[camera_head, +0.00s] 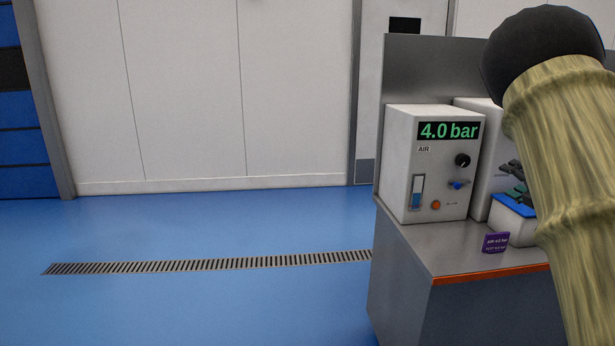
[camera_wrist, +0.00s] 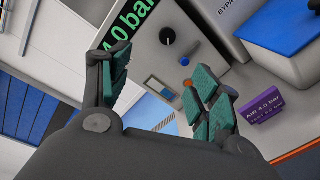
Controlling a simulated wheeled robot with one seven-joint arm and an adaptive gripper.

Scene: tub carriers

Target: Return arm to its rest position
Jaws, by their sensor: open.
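My arm (camera_head: 565,130), with a tan ribbed link and a dark rounded joint, fills the right side of the head view and covers part of the bench. My gripper (camera_wrist: 160,95) shows in the wrist view with its two green-padded fingers apart and nothing between them. In the head view only some dark green finger pads (camera_head: 516,184) show beside the arm.
The air unit has a black knob (camera_head: 462,160) and a blue valve (camera_head: 458,184). A purple sign (camera_head: 495,242) and a blue-topped white box (camera_head: 512,206) stand on the grey bench (camera_head: 420,243). Blue floor with a drain grate (camera_head: 210,264) lies clear at left.

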